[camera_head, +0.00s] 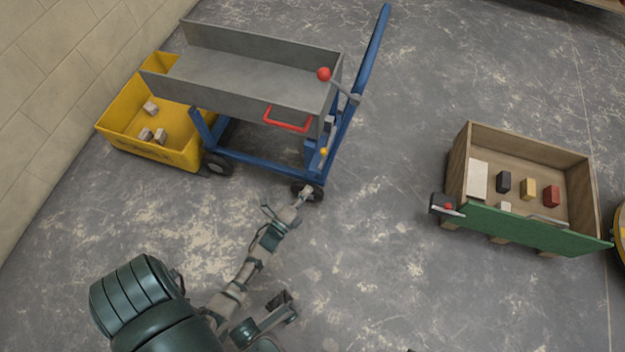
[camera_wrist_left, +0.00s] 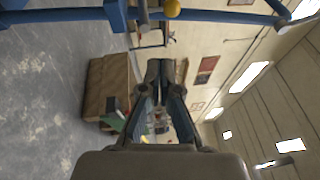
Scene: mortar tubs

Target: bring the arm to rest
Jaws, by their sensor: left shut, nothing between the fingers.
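My left arm reaches up from the lower left in the head view. Its gripper (camera_head: 303,194) is by the blue cart's front wheel, and I cannot tell whether it touches it. In the left wrist view the gripper's fingers (camera_wrist_left: 160,72) are together with nothing between them. My right gripper cannot be made out.
A yellow tub (camera_head: 150,150) with several small blocks stands left. A wooden crate (camera_head: 525,145) with a green front and coloured blocks stands right. The floor between is clear.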

